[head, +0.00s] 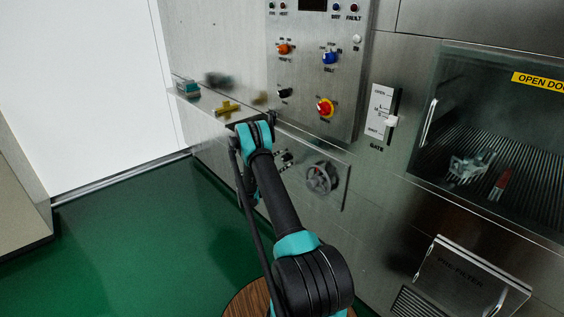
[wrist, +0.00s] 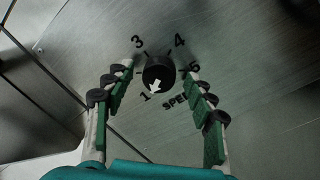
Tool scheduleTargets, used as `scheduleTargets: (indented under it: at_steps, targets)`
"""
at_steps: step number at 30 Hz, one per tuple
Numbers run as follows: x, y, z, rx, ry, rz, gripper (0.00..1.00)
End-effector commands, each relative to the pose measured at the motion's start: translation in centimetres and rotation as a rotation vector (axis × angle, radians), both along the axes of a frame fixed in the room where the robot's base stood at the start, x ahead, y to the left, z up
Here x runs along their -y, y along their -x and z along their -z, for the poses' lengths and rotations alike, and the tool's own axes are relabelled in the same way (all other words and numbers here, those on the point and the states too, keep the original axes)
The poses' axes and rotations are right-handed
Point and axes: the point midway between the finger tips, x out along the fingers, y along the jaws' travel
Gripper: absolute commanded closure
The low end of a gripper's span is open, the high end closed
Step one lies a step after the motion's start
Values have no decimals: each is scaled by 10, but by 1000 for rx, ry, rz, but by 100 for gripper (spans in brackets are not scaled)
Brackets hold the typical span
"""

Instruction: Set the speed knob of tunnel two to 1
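The speed knob (wrist: 159,74) is a round black knob on a brushed-metal panel in the wrist view. Its white arrow points down-left, toward the printed 1. The numbers 3, 4 and 5 and part of the word SPEED show around it; the 2 is not visible. My gripper (wrist: 162,78) is open, with one green-padded finger on each side of the knob and gaps to both sides. In the head view my arm reaches to the machine front, and I cannot make out this knob or which tunnel it belongs to.
A control panel (head: 318,75) with orange, blue, black and red-yellow controls is above my arm. A ledge (head: 300,132) with small objects runs along the machine. A handwheel (head: 321,178), gate slider (head: 391,122) and glass-fronted chamber (head: 520,130) are to the right. Green floor is clear at left.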

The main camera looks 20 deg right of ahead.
Motion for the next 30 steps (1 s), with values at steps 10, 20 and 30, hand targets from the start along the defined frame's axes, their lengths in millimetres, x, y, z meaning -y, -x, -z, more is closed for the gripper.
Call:
scheduleTargets:
  at_steps: [10,20,30]
  targets:
    - [-7,2,0,0,1,-1,45]
    - [-63,25,4,1,0,-2,45]
    - [-106,43,7,0,1,-1,45]
